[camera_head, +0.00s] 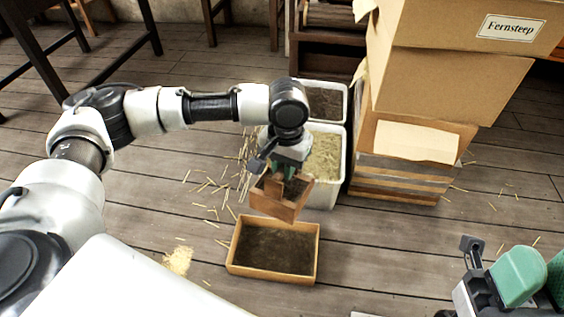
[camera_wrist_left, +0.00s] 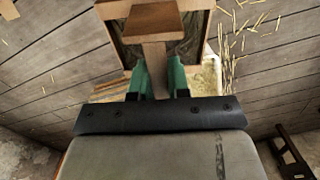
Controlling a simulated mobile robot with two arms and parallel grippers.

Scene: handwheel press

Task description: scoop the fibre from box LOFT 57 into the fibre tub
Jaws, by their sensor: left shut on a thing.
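My left gripper (camera_head: 285,168) is shut on the handle of a wooden scoop (camera_head: 275,206), which it holds above the floor. The scoop also shows in the left wrist view (camera_wrist_left: 153,22), between the green fingers (camera_wrist_left: 165,80). The scoop's inside looks dark; I cannot tell whether it holds anything. A white tub (camera_head: 337,178) with pale yellowish fibre stands just behind the scoop, partly hidden by it and the gripper. No label reading LOFT 57 is legible. My right gripper (camera_head: 538,278) is cut off at the lower right, and its opening is unclear.
A shallow wooden box (camera_head: 318,255) with dark brown contents lies in front of the scoop. Another white tub (camera_head: 343,88) with dark contents stands behind. Cardboard boxes, the top one labelled Fernsteep (camera_head: 455,25), are stacked at right. Straw (camera_head: 215,190) and a pale heap (camera_head: 178,261) lie on the floor.

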